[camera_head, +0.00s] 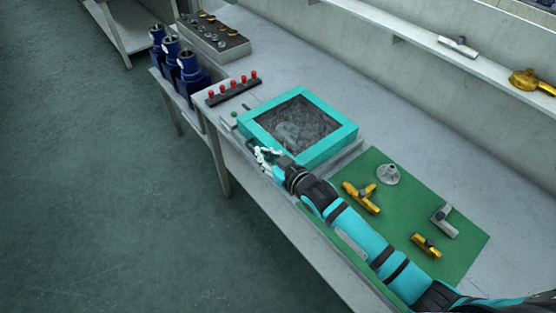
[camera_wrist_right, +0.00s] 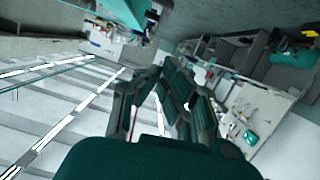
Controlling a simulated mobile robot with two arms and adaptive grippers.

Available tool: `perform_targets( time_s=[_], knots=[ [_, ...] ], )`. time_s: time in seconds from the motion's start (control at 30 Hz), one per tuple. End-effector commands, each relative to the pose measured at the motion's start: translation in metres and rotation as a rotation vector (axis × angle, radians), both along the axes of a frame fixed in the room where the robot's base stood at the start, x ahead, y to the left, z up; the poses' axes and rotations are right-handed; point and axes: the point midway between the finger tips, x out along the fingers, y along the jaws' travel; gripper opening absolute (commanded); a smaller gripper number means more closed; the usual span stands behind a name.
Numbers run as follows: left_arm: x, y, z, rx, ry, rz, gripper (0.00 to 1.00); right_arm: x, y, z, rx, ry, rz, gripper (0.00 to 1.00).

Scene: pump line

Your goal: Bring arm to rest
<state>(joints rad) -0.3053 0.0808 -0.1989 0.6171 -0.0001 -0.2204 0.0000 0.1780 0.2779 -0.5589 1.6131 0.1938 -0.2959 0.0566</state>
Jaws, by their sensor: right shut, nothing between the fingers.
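My right arm (camera_head: 355,232) reaches in from the lower right across the front part of the green mat. My right gripper (camera_head: 265,157) is at the near left side of the teal-framed box (camera_head: 341,141). It is shut and holds nothing. I cannot tell whether it touches the box. The gripper's dark fingers (camera_wrist_right: 165,92) also show in the right wrist view, with the room seen tilted behind them. My left gripper is not in view.
The green mat (camera_head: 408,190) holds brass and grey fittings, including a brass tee (camera_head: 361,197) and a grey flanged part (camera_head: 388,174). A red-knobbed rack (camera_head: 232,90), blue pumps (camera_head: 189,70) and a fittings tray (camera_head: 214,42) stand farther back. A wall shelf (camera_head: 430,41) runs behind.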

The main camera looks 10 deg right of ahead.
Motion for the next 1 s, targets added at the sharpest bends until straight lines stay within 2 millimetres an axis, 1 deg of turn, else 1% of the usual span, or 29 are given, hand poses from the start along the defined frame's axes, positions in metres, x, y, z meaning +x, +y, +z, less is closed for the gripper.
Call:
perform_targets(
  time_s=[0.03, 0.1, 0.23, 0.4, 0.53, 0.6, 0.67, 0.77, 0.87, 0.9, 1.0],
  knots=[
    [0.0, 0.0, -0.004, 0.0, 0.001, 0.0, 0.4, -0.01, -0.006, 0.002, 0.0, -0.004, 0.001, 0.0],
    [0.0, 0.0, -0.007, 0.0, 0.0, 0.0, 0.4, -0.022, -0.013, 0.004, 0.0, -0.002, -0.001, 0.0],
    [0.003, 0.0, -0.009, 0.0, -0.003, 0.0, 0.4, -0.039, -0.021, 0.01, 0.0, -0.002, -0.001, 0.0],
    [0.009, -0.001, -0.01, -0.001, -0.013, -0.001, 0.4, -0.049, -0.026, 0.014, 0.001, -0.004, 0.001, 0.0],
    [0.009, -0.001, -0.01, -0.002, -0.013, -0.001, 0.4, -0.05, -0.027, 0.015, 0.002, -0.003, 0.0, 0.0],
    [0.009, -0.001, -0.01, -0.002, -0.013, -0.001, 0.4, -0.052, -0.027, 0.014, -0.001, 0.004, -0.003, 0.0],
    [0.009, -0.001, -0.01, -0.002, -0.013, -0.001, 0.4, -0.058, -0.028, 0.01, -0.006, 0.03, -0.011, 0.0],
    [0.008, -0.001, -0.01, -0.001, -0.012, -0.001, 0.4, -0.081, -0.036, -0.004, -0.037, 0.134, -0.053, 0.0],
    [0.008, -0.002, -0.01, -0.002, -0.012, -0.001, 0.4, -0.123, -0.056, -0.024, -0.092, 0.304, -0.124, 0.0],
    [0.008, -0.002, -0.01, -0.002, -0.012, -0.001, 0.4, -0.142, -0.066, -0.03, -0.116, 0.374, -0.154, 0.0],
    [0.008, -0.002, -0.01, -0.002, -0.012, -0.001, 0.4, -0.182, -0.089, -0.042, -0.166, 0.522, -0.216, 0.0]
  ],
)
